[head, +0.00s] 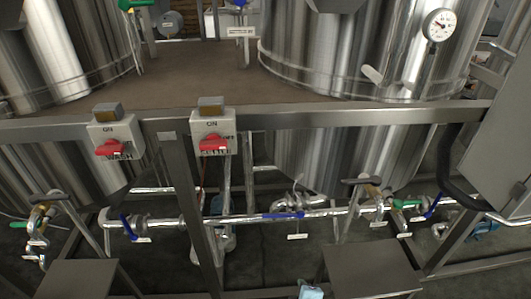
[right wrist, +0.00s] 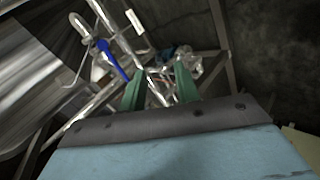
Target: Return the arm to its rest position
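My right gripper (right wrist: 161,82) shows in the right wrist view, with its two green fingers apart and nothing between them. Its light blue body fills the bottom of that view. Beyond the fingers are metal pipes and a blue valve handle (right wrist: 112,60), blurred; I cannot tell how far away they are. In the head view neither gripper can be made out clearly. A small light blue piece (head: 311,292) shows at the bottom edge there, and I cannot tell what it is.
Steel tanks (head: 365,50) stand behind a grey frame rail (head: 360,118). Two switch boxes with red knobs, left (head: 117,136) and right (head: 213,131), are on the rail. A pipe (head: 340,211) with blue-handled valves runs below.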

